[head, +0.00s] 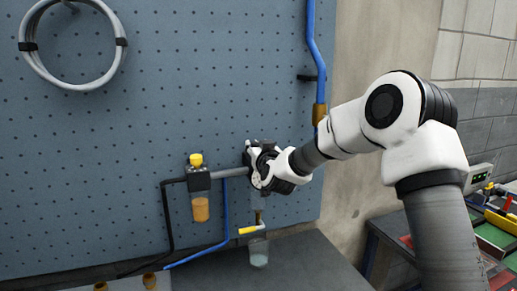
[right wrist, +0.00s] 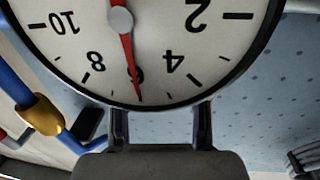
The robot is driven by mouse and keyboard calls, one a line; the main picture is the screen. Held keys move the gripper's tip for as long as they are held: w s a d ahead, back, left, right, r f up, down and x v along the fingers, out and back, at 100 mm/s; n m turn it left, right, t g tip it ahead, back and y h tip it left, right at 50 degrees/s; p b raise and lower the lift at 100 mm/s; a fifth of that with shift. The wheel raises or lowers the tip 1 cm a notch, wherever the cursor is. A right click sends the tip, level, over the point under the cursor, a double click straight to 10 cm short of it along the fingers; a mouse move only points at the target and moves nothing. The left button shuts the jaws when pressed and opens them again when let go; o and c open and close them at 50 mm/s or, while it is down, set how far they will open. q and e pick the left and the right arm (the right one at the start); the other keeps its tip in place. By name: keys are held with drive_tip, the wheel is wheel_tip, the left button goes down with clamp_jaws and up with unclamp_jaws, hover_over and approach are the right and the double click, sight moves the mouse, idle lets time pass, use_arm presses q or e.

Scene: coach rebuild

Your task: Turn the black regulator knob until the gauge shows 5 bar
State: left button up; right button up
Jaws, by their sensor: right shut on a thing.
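The round white gauge (right wrist: 160,45) fills the top of the right wrist view, upside down. Its red needle (right wrist: 128,58) points at about the 6 and partly covers that number. My right gripper (head: 262,167) is at the regulator on the pegboard in the head view. Its two dark fingers (right wrist: 161,128) run up behind the gauge's rim in the right wrist view and are shut on the knob. The black regulator knob itself is hidden by the gripper and the gauge. My left gripper is in neither view.
Left of the regulator is a unit with a yellow cap (head: 196,160) and an amber bowl (head: 200,209). Below are a yellow-handled valve (head: 248,230) and a clear cup (head: 258,253). A blue pipe (head: 316,45) runs down the board's right side. A cluttered bench stands at right.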

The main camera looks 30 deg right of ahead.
drive_tip(key=shift+d+f+n+t+y+b, duration=0.15)
drive_tip(key=shift+n+t+y+b, duration=0.1)
drive_tip(key=shift+n+y+b, duration=0.45)
drive_tip(key=shift+a+f+n+t+y+b, duration=0.15)
drive_tip(key=shift+n+t+y+b, duration=0.2)
drive_tip(key=shift+y+b, duration=0.5)
drive_tip(key=shift+d+n+y, duration=0.1)
drive_tip(key=shift+n+y, duration=0.25)
drive_tip(key=shift+y, duration=0.4)
drive_tip(key=shift+r+n+y, duration=0.15)
drive_tip(key=shift+n+y, duration=0.25)
drive_tip(key=shift+r+n+y, duration=0.15)
drive_tip(key=shift+n+y, duration=0.35)
drive_tip(key=shift+y, duration=0.3)
drive_tip(key=shift+n+y+p, duration=0.5)
drive_tip(key=shift+y+p, duration=0.15)
drive_tip(key=shift+y, duration=0.15)
drive_tip(key=o, duration=1.1)
drive_tip(key=shift+o, duration=0.3)
drive_tip(key=shift+w+f, duration=0.2)
